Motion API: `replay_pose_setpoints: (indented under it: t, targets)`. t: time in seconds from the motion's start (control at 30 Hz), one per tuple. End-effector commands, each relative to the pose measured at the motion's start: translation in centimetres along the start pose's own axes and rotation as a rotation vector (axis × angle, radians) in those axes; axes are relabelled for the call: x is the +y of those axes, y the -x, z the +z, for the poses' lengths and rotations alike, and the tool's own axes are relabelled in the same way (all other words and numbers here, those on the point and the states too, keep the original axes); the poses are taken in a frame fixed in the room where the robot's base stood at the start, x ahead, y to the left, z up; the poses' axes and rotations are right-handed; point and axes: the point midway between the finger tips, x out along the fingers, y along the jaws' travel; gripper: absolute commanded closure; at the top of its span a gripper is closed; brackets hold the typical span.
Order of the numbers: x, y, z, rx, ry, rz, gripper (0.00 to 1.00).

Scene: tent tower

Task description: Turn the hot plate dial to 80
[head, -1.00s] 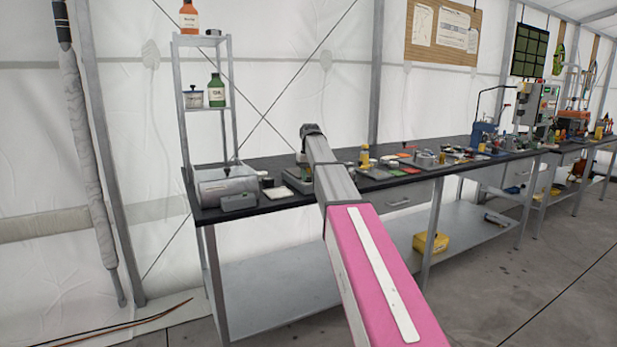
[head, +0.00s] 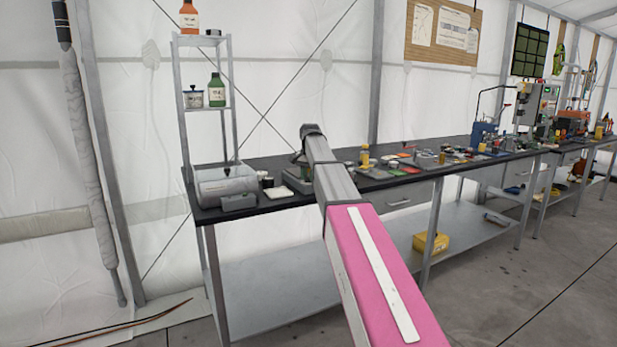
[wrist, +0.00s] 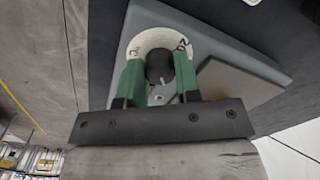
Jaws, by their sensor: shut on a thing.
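The hot plate (wrist: 215,40) is a grey box with a brown top plate (wrist: 235,82), seen in the wrist view. Its round white dial face (wrist: 158,38) carries dark marks that are partly hidden and too small to read surely. A dark knob (wrist: 159,67) with a light pointer line sits in the middle of the face. My gripper (wrist: 159,70) has its two green fingers on either side of the knob and is shut on it. In the head view the hot plate (head: 294,184) is partly hidden behind my arm.
The dark bench top (head: 262,198) runs along the tent wall. A grey cylinder-shaped device (head: 226,188) stands at its left end, with a small shelf (head: 205,108) of bottles behind. Trays and tools crowd the bench to the right. The floor in front is clear.

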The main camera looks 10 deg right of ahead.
Motion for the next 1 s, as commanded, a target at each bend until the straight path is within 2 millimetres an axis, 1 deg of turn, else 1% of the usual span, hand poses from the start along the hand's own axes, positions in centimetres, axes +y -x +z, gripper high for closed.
replay_pose_setpoints:
  t: [0.1,0.33,0.87,0.9,0.93,0.97,1.0]
  targets:
    - [-0.01,0.04,0.01,0.002,-0.061,0.0,0.93]
    - [-0.02,0.04,0.01,0.005,-0.132,0.0,0.93]
    - [-0.03,0.05,0.0,0.006,-0.153,-0.001,0.93]
    - [-0.03,0.04,0.0,0.006,-0.153,-0.001,0.56]
    - [-0.03,0.04,0.0,0.006,-0.153,-0.001,0.46]
    - [-0.03,0.04,0.01,0.006,-0.153,-0.001,0.44]
    - [-0.02,0.04,0.01,0.006,-0.153,-0.001,0.44]
